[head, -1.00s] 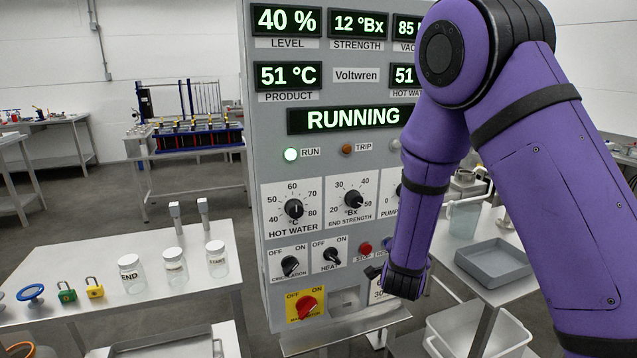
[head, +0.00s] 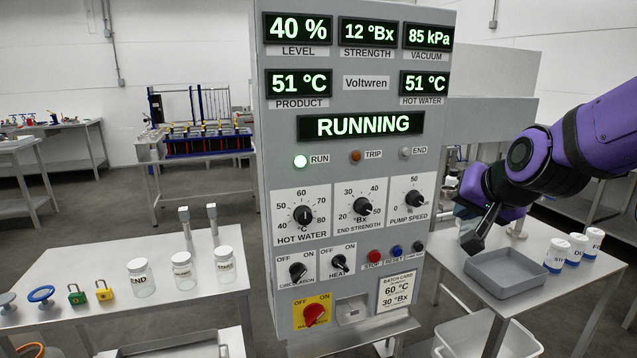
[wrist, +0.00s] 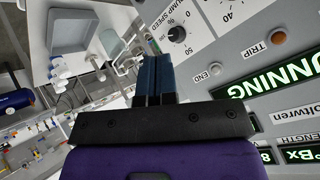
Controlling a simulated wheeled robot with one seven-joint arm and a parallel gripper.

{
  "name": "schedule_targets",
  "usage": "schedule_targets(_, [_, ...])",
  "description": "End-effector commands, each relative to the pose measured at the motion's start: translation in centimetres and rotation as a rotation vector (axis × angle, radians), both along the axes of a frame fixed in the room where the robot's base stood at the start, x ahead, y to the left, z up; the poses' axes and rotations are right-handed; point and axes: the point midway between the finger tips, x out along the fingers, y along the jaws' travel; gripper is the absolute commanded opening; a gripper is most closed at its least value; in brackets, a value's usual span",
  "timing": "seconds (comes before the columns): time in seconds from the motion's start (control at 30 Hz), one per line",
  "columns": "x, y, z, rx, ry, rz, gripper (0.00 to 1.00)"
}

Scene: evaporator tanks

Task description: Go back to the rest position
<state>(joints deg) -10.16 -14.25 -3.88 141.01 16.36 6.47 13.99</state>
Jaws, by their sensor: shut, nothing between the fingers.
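My gripper (head: 472,243) is at the right of the control panel (head: 360,75) in the head view, in front of the grey tray's left side in the picture. It is empty, with nothing touching the fingers. In the wrist view the two dark blue fingers (wrist: 157,72) lie side by side, shut together. The red-on-yellow main switch (head: 314,314) is at the panel's bottom left.
A grey tray (head: 532,286) and several white lidded containers (head: 575,250) stand on the right table. The left table (head: 70,322) holds glass jars (head: 141,279), padlocks (head: 104,290) and a blue handwheel (head: 41,295). A white bin (head: 470,338) is below the right table.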

Motion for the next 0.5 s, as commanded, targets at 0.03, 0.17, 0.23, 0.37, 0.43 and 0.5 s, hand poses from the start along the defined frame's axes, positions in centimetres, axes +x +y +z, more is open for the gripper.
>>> schedule_targets(0.03, [-1.6, -0.4, 0.9, -0.021, 0.013, 0.028, 0.00])
schedule_targets(0.17, [-5.7, -1.2, 2.2, -0.092, 0.073, 0.111, 0.00])
schedule_targets(0.23, [-8.1, -1.7, 2.8, -0.135, 0.106, 0.151, 0.00])
schedule_targets(0.37, [-12.6, -2.7, 3.5, -0.217, 0.172, 0.215, 0.00])
schedule_targets(0.43, [-14.9, -3.3, 3.8, -0.261, 0.207, 0.241, 0.00])
schedule_targets(0.5, [-16.9, -3.8, 3.9, -0.299, 0.241, 0.264, 0.00])
